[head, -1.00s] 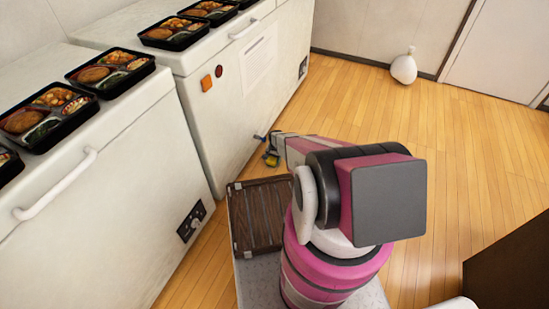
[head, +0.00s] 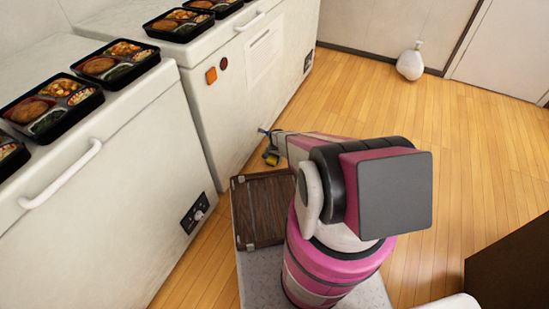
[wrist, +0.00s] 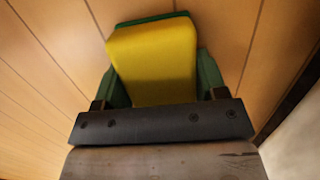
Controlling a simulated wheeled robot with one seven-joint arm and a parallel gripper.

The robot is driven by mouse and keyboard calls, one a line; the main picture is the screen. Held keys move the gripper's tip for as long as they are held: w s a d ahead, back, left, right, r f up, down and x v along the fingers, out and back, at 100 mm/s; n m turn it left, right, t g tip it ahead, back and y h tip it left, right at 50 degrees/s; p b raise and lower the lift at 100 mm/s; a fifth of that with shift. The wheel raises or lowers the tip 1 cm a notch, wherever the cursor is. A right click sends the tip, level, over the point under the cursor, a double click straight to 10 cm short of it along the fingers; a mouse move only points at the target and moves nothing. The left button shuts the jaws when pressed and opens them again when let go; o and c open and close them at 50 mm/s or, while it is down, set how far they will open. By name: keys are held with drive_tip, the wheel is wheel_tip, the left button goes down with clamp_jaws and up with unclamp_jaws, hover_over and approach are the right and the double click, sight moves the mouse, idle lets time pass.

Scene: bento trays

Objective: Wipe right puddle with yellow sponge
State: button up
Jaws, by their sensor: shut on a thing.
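The yellow sponge (wrist: 155,62) fills the upper middle of the wrist view, with a green layer along its far edge. My gripper (wrist: 158,88) is shut on the sponge, with a green finger on each side of it. Wooden floor lies behind the sponge; I cannot tell whether the sponge touches it. In the head view the sponge (head: 271,158) is a small yellow patch at the end of my arm, low by the foot of the far white freezer. No puddle can be made out in either view.
Two white freezers (head: 130,130) (head: 262,95) line the left, with black bento trays (head: 50,105) on top. A brown slatted crate (head: 260,212) sits beside my arm. Open wooden floor (head: 450,150) lies to the right.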

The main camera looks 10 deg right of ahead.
sight(269, 158)
drive_tip(key=shift+s+a+f, duration=0.1)
drive_tip(key=shift+s+a, duration=0.3)
drive_tip(key=shift+s, duration=0.2)
drive_tip(key=shift+s+a+f, duration=0.1)
drive_tip(key=shift+s+a, duration=0.3)
drive_tip(key=shift+s, duration=0.15)
drive_tip(key=shift+w+a+r, duration=0.1)
drive_tip(key=shift+w+a, duration=0.55)
drive_tip(key=shift+a, duration=0.1)
drive_tip(key=shift+w+d+r, duration=0.1)
drive_tip(key=shift+w+d, duration=0.45)
drive_tip(key=shift+w, duration=0.15)
drive_tip(key=shift+w+d+r, duration=0.1)
drive_tip(key=shift+w+d, duration=0.4)
drive_tip(key=shift+w, duration=0.2)
drive_tip(key=shift+w+d+f, duration=0.1)
drive_tip(key=shift+w+d, duration=0.4)
drive_tip(key=shift+w, duration=0.2)
drive_tip(key=shift+w+d+f, duration=0.1)
drive_tip(key=shift+w+d, duration=0.35)
drive_tip(key=shift+w, duration=0.2)
drive_tip(key=shift+w+d+r, duration=0.1)
drive_tip(key=shift+w+d, duration=0.45)
drive_tip(key=shift+w, duration=0.2)
drive_tip(key=shift+w+d, duration=0.5)
drive_tip(key=shift+w, duration=0.2)
drive_tip(key=shift+w+d, duration=0.5)
drive_tip(key=shift+w, duration=0.2)
drive_tip(key=shift+w+d, duration=0.5)
drive_tip(key=shift+w, duration=0.15)
